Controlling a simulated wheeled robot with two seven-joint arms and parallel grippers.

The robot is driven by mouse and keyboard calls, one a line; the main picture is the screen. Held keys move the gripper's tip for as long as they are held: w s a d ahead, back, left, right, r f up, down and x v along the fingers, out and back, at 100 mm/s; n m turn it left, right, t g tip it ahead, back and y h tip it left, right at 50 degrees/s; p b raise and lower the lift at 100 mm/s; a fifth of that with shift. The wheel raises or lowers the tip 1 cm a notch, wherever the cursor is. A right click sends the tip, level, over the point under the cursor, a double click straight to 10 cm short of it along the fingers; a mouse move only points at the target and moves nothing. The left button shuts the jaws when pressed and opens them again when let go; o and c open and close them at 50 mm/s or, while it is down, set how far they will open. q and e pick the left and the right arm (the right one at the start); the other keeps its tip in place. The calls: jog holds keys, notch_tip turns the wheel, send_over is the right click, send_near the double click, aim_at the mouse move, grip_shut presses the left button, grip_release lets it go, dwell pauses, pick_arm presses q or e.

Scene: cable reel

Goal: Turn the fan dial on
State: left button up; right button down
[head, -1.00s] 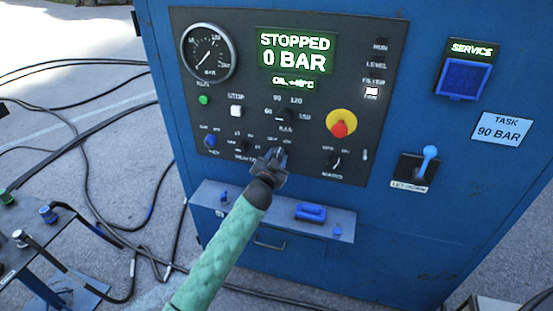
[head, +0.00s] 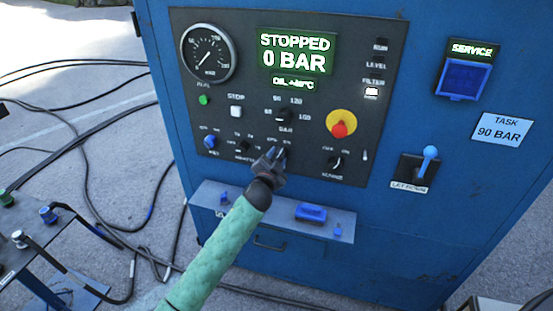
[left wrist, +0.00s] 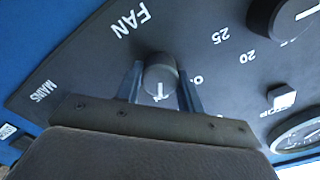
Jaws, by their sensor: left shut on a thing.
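The fan dial (left wrist: 160,76) is a dark round knob with a white pointer mark, near the FAN lettering in the left wrist view. The two fingers of my left gripper (left wrist: 161,88) stand on either side of it and are shut on it. In the head view my left gripper (head: 276,156) is at the lower middle of the black control panel (head: 370,60) and hides most of the dial. Which label the pointer meets is hard to tell. My right gripper is not in view.
The display (head: 296,52) reads STOPPED, 0 BAR. A red emergency button (head: 339,130) and other knobs lie close around my gripper. A shelf (head: 262,212) with a blue-handled part (head: 310,212) juts out below. A blue-handled lever (head: 430,155) is at right.

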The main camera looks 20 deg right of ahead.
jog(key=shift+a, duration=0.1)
pick_arm(q)
jog(key=o, duration=1)
jog(key=shift+s+a, duration=0.1)
jog(key=shift+s, duration=0.1)
jog(key=shift+b+v, duration=1.35)
jog(key=shift+v, duration=2.35)
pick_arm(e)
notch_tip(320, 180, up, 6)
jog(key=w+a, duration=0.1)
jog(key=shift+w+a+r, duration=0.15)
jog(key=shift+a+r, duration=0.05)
pick_arm(q)
jog(key=shift+f, duration=0.1)
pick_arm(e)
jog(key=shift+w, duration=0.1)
